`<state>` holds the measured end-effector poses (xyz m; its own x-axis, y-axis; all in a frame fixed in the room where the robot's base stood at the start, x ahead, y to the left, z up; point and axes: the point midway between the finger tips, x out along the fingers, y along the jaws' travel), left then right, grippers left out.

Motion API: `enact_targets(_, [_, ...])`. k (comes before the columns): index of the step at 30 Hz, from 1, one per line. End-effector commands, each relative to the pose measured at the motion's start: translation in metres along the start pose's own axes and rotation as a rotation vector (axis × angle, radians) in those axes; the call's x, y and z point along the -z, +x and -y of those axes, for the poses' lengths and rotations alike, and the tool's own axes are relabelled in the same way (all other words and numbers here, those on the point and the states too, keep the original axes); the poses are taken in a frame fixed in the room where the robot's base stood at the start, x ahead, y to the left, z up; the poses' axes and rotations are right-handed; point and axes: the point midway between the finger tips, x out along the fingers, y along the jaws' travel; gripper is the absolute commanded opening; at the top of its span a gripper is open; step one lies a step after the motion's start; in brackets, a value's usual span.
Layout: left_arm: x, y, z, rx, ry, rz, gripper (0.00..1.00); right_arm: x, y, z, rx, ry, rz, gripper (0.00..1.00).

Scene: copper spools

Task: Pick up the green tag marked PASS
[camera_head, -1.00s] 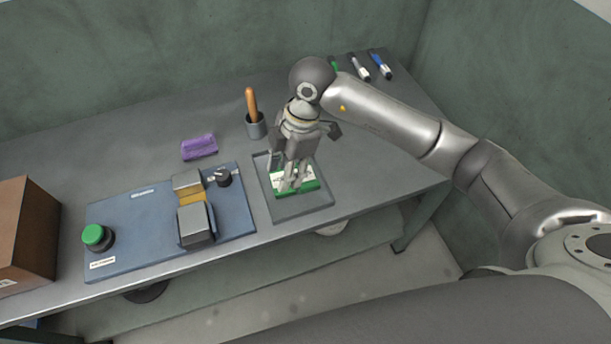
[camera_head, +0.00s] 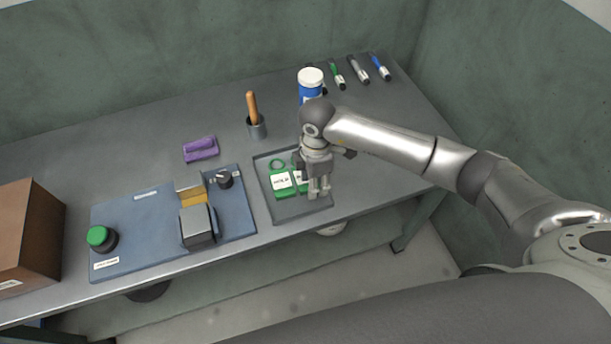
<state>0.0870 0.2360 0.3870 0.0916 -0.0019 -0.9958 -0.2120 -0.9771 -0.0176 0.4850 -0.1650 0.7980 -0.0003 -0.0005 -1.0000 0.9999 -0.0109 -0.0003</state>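A green tag with a white label (camera_head: 281,182) and a ring at its top lies in the left part of a shallow grey tray (camera_head: 290,215). A second green tag with a white label (camera_head: 299,176) lies to its right, mostly hidden behind my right gripper (camera_head: 319,194). The print on both labels is too small to read surely. My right gripper points down over the right part of the tray. Its fingertips look close together, and nothing clear shows between them; whether it is shut is hard to tell. My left gripper is out of view.
Left of the tray is a blue panel (camera_head: 130,220) with a green button (camera_head: 97,236), a grey block and a black knob (camera_head: 224,179). A brown box (camera_head: 28,235) is far left.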

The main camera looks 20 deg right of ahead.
Motion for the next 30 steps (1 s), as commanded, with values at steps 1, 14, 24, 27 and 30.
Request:
enact_targets(1, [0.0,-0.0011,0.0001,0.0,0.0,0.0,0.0,0.0005,0.0049,0.0004,0.001,0.0,0.0,0.39])
enact_targets(14, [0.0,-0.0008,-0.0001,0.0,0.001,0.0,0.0,0.0006,0.0097,0.0001,-0.001,-0.001,-0.001,0.21])
enact_targets(24, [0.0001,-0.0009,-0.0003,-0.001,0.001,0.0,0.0,0.0007,0.0094,-0.0001,-0.001,-0.001,-0.001,0.0])
enact_targets(27, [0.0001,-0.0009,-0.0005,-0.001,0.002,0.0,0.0,0.0006,0.0092,-0.0001,-0.001,-0.001,-0.001,0.0])
enact_targets(30, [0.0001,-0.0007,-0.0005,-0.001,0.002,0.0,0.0,0.0007,0.0069,-0.0004,-0.002,-0.001,-0.002,0.0])
